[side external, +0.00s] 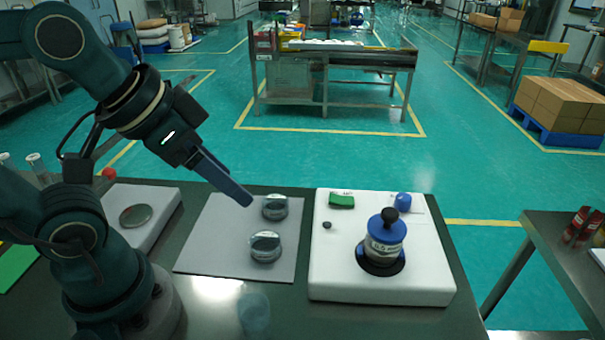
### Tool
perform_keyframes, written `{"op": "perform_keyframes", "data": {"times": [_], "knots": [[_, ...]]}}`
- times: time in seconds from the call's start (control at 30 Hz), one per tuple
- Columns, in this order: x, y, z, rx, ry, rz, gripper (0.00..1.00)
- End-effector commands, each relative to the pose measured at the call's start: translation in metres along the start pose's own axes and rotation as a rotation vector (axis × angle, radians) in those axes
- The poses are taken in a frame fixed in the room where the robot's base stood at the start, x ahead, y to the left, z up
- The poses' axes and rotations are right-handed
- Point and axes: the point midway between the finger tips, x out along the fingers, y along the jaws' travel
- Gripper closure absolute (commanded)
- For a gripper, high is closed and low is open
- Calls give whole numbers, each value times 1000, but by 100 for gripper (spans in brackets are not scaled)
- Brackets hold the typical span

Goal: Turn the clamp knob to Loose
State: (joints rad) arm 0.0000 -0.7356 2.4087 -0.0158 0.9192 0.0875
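The white sieve machine (432,285) stands on the right part of the dark work table. A blue-lidded sieve stack (384,250) with a printed label sits upright in its dark round seat. A black knob (390,214) tops the stack. A blue knob (403,201) is at the back right of the white base. I cannot tell which is the clamp knob, and no Loose mark is readable. My gripper (246,202) is in the air over the grey mat, left of the machine and apart from both knobs. Its fingers overlap in this view, so their opening is hidden.
A green display (341,201) and a small dark button (327,225) are on the machine. Two round sieves (265,247) (275,207) lie on the grey mat (208,258). A white scale-like box (162,212) with a round plate is at left.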

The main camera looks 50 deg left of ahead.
Motion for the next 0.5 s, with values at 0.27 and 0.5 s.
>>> {"op": "perform_keyframes", "data": {"times": [0.27, 0.5], "knots": [[-13, 6, -96, 141, 61, 45, 32], [14, 16, -170, 253, 62, 93, 32]]}}
